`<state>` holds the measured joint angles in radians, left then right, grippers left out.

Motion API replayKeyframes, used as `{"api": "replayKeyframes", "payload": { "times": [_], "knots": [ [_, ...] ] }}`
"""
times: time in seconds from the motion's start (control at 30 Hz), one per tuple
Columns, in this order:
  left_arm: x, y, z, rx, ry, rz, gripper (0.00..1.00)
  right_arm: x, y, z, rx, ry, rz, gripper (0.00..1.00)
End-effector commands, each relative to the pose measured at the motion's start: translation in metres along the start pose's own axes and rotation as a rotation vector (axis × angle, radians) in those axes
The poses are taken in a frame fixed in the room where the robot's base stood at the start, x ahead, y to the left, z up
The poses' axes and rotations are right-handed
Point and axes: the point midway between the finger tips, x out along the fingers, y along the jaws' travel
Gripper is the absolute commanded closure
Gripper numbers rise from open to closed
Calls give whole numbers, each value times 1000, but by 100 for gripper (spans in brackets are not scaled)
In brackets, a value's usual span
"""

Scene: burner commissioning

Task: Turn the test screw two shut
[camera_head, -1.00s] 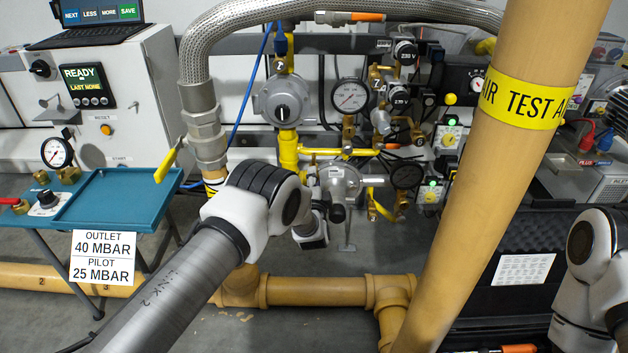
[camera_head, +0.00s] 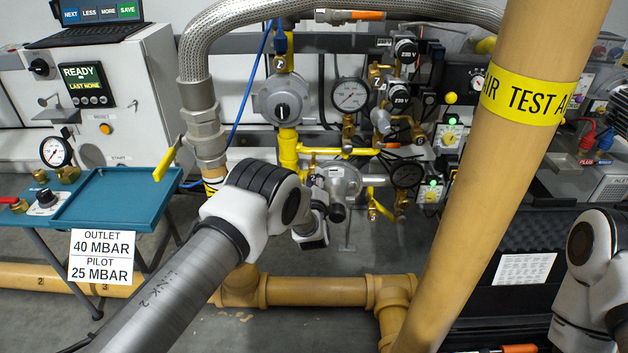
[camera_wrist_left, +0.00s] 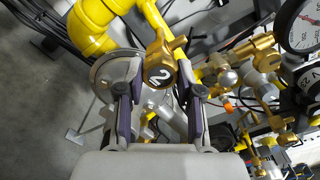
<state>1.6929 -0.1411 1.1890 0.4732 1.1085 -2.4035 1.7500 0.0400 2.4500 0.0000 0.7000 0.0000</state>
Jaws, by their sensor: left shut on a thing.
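In the left wrist view, a brass fitting with a dark round tag marked 2 (camera_wrist_left: 160,76), test screw two, sits on the yellow pipework between the two fingers of my left gripper (camera_wrist_left: 159,88). The fingers are shut on it, one at each side. The exact contact at the screw is hard to make out. In the head view, my left arm reaches in from the lower left to the grey round regulator body (camera_head: 338,180) under the yellow pipe. The screw cannot be made out there. My right arm shows at the right edge, its gripper out of view.
A thick tan post with an AIR TEST band (camera_head: 525,95) stands right of the work area. A braided hose (camera_head: 197,45) arches above. Pressure gauges (camera_head: 349,96), valves and yellow pipes (camera_head: 335,151) crowd the spot. A teal tray (camera_head: 120,197) is at left.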

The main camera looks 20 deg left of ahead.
Motion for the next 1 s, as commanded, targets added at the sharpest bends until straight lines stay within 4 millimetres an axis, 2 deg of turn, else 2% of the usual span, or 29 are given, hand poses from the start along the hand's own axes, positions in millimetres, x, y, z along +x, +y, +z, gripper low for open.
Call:
{"api": "replayKeyframes", "payload": {
  "times": [0.33,0.87,0.9,0.93,1.0],
  "knots": [
    [0,0,0,150,0,-2,99,1,0,0,0,0,0,100],
    [0,0,0,175,0,-2,99,1,0,0,0,0,0,100],
    [0,0,0,175,0,-2,50,1,0,0,0,0,0,100],
    [0,0,0,175,0,-2,39,1,0,0,0,0,0,100],
    [0,0,0,174,0,-2,39,1,0,0,0,0,0,100]
  ]
}}
